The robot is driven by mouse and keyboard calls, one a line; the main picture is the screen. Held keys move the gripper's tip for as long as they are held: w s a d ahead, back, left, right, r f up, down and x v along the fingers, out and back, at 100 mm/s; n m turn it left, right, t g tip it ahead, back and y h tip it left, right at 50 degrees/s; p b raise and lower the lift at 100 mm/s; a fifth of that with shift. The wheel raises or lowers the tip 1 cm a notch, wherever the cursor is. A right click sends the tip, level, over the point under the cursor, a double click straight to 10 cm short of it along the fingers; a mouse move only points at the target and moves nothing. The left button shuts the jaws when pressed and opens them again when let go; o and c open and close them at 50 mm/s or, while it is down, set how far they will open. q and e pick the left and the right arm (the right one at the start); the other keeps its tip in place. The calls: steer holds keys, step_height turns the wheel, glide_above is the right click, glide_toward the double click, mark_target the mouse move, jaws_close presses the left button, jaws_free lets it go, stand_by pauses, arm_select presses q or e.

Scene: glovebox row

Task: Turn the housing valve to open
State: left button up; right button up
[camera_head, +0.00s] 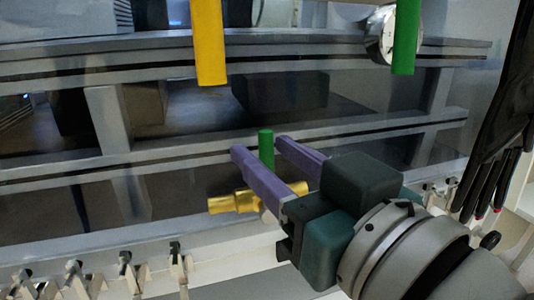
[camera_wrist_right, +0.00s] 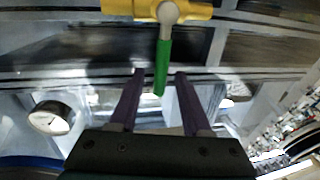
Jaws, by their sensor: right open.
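The housing valve has a brass body (camera_head: 232,202) low in the middle of the head view, partly hidden behind my right gripper. Its green lever (camera_head: 266,150) stands upright there. My right gripper (camera_head: 259,147), with purple fingers, is open, and the lever shows between its fingers. In the right wrist view, the brass body (camera_wrist_right: 190,11) is at the top edge and the green lever (camera_wrist_right: 162,66) points down between the open fingers (camera_wrist_right: 160,74). A gap shows on each side of the lever. My left gripper is not in view.
A yellow bar (camera_head: 208,42) and a green bar (camera_head: 406,38) hang at the top, with a round gauge (camera_head: 381,35) beside the green one. A black glove (camera_head: 500,115) hangs at the right. Several metal clamps (camera_head: 126,268) line the lower edge.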

steer(key=shift+w+a, duration=0.35)
steer(key=shift+w, duration=0.2)
jaws_close()
stand_by(1.1)
